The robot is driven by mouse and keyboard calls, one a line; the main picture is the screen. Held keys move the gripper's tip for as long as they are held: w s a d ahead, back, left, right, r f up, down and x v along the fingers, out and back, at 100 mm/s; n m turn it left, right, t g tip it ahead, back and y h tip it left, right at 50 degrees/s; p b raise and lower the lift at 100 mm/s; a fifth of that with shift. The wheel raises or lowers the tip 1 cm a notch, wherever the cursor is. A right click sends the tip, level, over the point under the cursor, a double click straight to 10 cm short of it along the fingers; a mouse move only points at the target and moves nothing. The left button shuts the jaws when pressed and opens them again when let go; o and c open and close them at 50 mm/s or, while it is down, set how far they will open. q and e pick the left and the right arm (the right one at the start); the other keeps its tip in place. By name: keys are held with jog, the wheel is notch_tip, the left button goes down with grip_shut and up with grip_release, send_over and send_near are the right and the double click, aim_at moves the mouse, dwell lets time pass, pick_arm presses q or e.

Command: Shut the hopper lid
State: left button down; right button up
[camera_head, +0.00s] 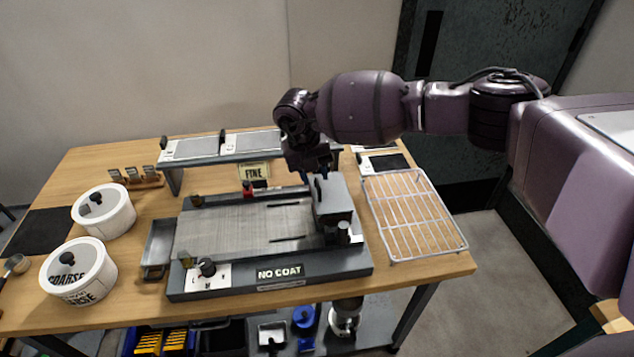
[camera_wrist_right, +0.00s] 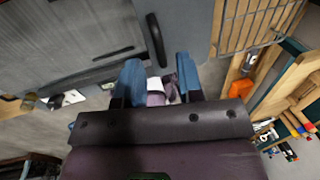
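The hopper (camera_head: 335,218) is a grey box at the right end of the long grey machine marked NO COAT. Its lid (camera_head: 337,190) is a plain grey panel with a dark bar handle (camera_head: 319,188). I cannot tell the lid's exact angle. In the right wrist view the handle (camera_wrist_right: 156,41) lies just ahead of the blue fingertips, apart from them. My right gripper (camera_head: 309,166) is above and behind the hopper; in the wrist view its fingers (camera_wrist_right: 160,72) are spread with nothing held between them. My left gripper is not in view.
A wire rack (camera_head: 413,213) lies right of the machine. A raised shelf with grey plates (camera_head: 222,146) stands behind it, near a FINE sign (camera_head: 254,171). Two white lidded tubs (camera_head: 104,212) and a narrow metal tray (camera_head: 158,244) are at the left. Some bare wood shows between them.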

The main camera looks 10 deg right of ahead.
jog(key=v, duration=0.6)
jog(key=shift+r, duration=0.3)
jog(key=shift+s+a, duration=0.1)
